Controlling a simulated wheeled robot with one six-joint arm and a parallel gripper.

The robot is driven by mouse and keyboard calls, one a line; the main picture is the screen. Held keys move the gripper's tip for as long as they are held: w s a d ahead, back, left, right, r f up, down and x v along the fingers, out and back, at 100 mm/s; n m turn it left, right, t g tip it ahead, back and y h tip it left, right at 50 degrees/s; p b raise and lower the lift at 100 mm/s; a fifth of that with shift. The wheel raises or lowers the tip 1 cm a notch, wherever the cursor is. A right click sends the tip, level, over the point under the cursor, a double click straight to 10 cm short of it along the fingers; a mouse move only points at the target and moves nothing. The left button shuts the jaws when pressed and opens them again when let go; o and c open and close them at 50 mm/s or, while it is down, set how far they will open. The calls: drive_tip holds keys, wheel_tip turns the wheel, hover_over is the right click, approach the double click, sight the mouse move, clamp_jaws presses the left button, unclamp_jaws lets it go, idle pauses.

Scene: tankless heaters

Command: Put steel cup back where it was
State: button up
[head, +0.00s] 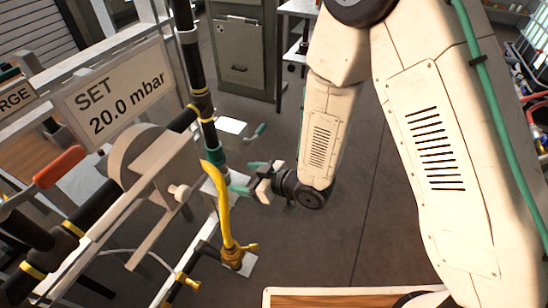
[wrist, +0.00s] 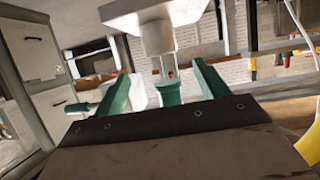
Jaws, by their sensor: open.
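My gripper (head: 243,180) is at the end of my arm, among the pipework left of centre in the head view. Its two green fingers stand apart in the wrist view (wrist: 163,88). A white block with a short grey cylinder (wrist: 157,38) under it is just beyond and above the gap between them. A small clear and metallic piece below the cylinder shows between the fingers; I cannot tell what it is. I cannot make out a steel cup for certain in either view.
A yellow lever (head: 223,200) stands close to my gripper, with a black vertical pipe (head: 193,75) behind. A sign (head: 115,92) reads "SET 20.0 mbar". A wooden-bottomed tray (head: 340,290) is at the bottom edge. A grey cabinet (head: 238,50) stands behind.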

drive_tip(key=w+d+r+m+t+h, duration=0.2)
drive_tip(key=w+d+r+h, duration=0.3)
drive_tip(key=w+d+r, duration=0.35)
drive_tip(key=s+d+r+m+h, duration=0.1)
drive_tip(key=d+r+m+h, duration=0.1)
drive_tip(key=d+r, duration=0.35)
drive_tip(key=s+d+r+m+h, duration=0.2)
drive_tip(key=d+r+h, duration=0.1)
drive_tip(key=d, duration=0.5)
drive_tip(key=s+d+r+m+g+h, duration=0.2)
drive_tip(key=s+d+r+m+g, duration=0.15)
drive_tip(key=s+d+r, duration=0.65)
drive_tip(key=s+d+r+m+g, duration=0.1)
drive_tip(key=s, duration=0.7)
drive_tip(key=s+d+r+m+g, duration=0.1)
drive_tip(key=s+d+m+g, duration=0.1)
drive_tip(key=s, duration=0.7)
drive_tip(key=shift+r, duration=0.25)
drive_tip(key=shift+w, duration=0.1)
